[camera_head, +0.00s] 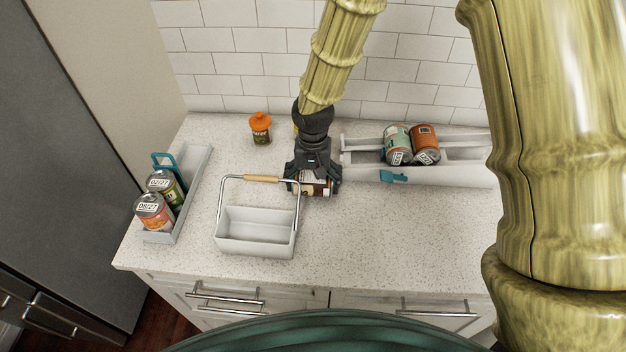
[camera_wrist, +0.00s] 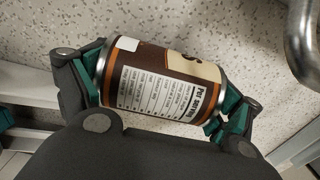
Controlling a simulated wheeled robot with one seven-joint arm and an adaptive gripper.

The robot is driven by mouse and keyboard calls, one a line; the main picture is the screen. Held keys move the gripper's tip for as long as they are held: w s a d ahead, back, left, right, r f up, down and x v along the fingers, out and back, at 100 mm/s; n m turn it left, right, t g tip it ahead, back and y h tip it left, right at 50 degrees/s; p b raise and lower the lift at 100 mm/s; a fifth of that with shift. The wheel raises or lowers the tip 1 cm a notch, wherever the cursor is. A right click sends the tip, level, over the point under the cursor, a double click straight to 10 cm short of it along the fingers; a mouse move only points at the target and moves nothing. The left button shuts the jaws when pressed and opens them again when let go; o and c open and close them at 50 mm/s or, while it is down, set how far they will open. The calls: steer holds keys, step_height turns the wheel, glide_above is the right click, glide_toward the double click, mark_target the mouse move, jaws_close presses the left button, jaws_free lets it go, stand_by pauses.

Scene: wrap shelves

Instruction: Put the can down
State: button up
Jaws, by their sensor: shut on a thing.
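A brown can with a cream label panel (camera_wrist: 160,85) lies across between the two fingers of my gripper (camera_wrist: 160,92) in the wrist view. The fingers press on its two ends. In the head view my gripper (camera_head: 313,178) points down at the counter, and part of the can (camera_head: 318,188) shows below it, on its side. It is at or close above the counter; I cannot tell whether it touches. My gripper hides much of the can in the head view.
A white caddy with a raised handle (camera_head: 255,245) stands just left of my gripper. A white rack (camera_head: 440,178) with two cans is at right, close by. A grey tray (camera_head: 192,195) with two cans is far left. An orange-capped bottle (camera_head: 260,130) stands behind. The front-right counter (camera_head: 400,240) is clear.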

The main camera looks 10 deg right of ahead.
steer(key=shift+s, duration=0.15)
steer(key=shift+f, duration=0.1)
steer(key=shift+f, duration=0.1)
steer(key=o, duration=1)
